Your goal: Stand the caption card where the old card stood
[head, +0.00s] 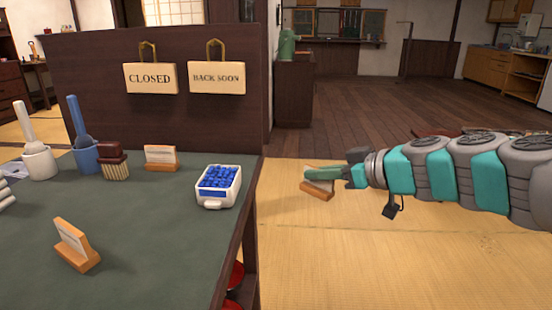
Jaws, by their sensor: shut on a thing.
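My gripper (325,173) is at the right of the head view, reaching left from the arm. It is shut on a small card in a wooden stand (317,194), held beyond the table's right edge with tatami behind it. The fingers hide part of this card. A similar card in a wooden stand (161,158) stands at the back of the green-topped table (150,222). Another such card (76,245) stands near the front left, turned at an angle. The writing on the cards is too small to read.
A white bin of blue pieces (217,187) stands near the table's right edge. A brush (114,165), a white pot (39,162) and a blue pot (85,156) are at the back left. CLOSED (151,78) and BACK SOON (217,79) signs hang on the dark panel. The table's middle is clear.

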